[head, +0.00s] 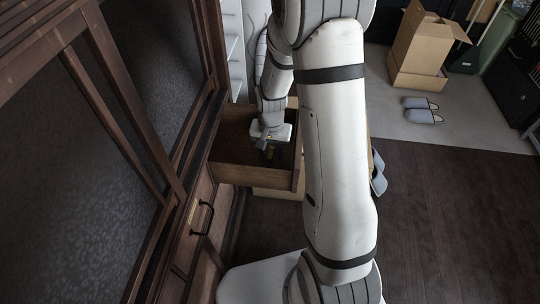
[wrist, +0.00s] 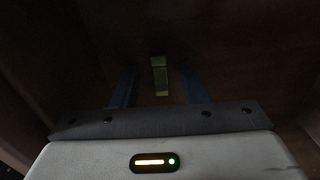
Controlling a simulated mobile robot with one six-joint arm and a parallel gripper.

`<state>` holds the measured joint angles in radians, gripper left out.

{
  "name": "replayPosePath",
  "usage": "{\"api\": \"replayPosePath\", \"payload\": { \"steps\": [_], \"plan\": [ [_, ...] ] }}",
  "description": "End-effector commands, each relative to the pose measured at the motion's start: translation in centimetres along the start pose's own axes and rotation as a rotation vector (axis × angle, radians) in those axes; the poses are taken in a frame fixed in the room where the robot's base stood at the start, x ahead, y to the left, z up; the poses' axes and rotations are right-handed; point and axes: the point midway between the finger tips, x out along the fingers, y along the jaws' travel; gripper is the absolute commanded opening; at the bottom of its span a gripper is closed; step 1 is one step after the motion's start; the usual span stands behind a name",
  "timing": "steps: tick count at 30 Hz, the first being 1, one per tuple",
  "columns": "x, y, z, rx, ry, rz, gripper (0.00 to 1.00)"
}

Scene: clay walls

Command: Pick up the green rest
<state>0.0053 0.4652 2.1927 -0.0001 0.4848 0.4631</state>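The green rest (wrist: 160,76) is a small, narrow green block on the brown drawer floor. In the wrist view it lies between and ahead of the two blue fingers of my gripper (wrist: 159,82). The fingers are apart, with a dark gap on each side of the rest, so my gripper is open and empty. In the head view my gripper (head: 269,151) reaches down into an open wooden drawer (head: 235,173). The rest cannot be made out clearly there, as my gripper covers that spot. The height of the fingers above the drawer floor is hard to tell.
The drawer's walls stand close around my gripper. A dark wooden cabinet (head: 160,190) with a black handle (head: 202,218) fills the left. A cardboard box (head: 424,45) and grey slippers (head: 422,110) are at the upper right.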

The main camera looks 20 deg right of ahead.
Motion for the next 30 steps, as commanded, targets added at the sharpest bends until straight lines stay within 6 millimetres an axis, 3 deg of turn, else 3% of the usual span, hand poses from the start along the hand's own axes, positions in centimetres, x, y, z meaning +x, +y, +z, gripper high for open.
{"api": "replayPosePath", "payload": {
  "steps": [4, 18, 30],
  "plan": [
    [-0.11, -0.03, 0.0, -0.001, 0.001, 0.0, 0.39],
    [-0.13, -0.08, 0.02, -0.002, 0.001, 0.0, 0.01],
    [-0.79, -0.15, -0.01, -0.003, 0.003, -0.002, 0.0]
  ]
}}
